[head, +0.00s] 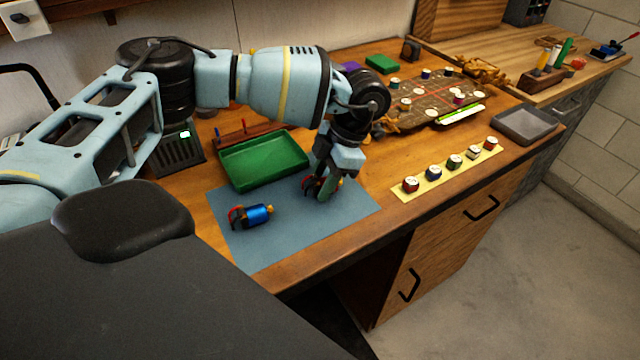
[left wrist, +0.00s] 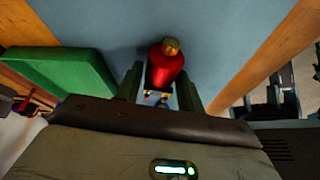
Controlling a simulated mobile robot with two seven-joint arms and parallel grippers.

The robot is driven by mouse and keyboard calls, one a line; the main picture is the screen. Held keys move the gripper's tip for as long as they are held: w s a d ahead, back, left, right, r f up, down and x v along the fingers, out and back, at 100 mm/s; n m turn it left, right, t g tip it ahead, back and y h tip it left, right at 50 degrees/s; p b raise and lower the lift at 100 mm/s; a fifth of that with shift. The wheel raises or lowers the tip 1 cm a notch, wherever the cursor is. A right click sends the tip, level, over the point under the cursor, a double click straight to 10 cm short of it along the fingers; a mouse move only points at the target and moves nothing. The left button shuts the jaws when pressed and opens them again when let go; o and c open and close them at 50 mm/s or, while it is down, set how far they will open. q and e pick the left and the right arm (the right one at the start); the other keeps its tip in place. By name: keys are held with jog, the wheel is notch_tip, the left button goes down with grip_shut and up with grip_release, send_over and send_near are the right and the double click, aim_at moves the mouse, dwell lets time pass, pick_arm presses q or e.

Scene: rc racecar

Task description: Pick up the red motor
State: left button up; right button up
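The red motor (left wrist: 165,68) lies on the blue-grey mat (left wrist: 220,25), its brass tip pointing away in the left wrist view. In the head view it is mostly hidden by my left gripper (head: 322,186), with a little red and its wires showing. My left gripper (left wrist: 160,84) points down with its two fingers on either side of the motor. The fingers look apart, with a narrow gap on the left side; contact on the right is unclear. My right gripper is not in view.
A blue motor (head: 257,215) with red wires lies on the mat to the left. A green tray (head: 262,180) stands just behind the mat. A yellow strip (head: 436,189) with several small pots is to the right, and a grey tray (head: 526,141) is beyond it.

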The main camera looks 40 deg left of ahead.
aim_at(317, 182)
pick_arm(q)
jog(key=c, duration=0.7)
jog(key=shift+r, duration=0.1)
jog(key=shift+r, duration=0.35)
jog(key=r, duration=0.2)
jog(key=shift+s+d+r, duration=0.2)
jog(key=shift+r, duration=0.2)
jog(key=s+d, duration=0.3)
jog(key=s, duration=0.1)
jog(key=s+d+r, duration=0.1)
jog(key=s+d, duration=0.2)
jog(key=s, duration=0.1)
jog(key=s+d, duration=0.3)
jog(key=s, duration=0.1)
jog(key=shift+s+r, duration=0.2)
jog(key=shift+s, duration=0.1)
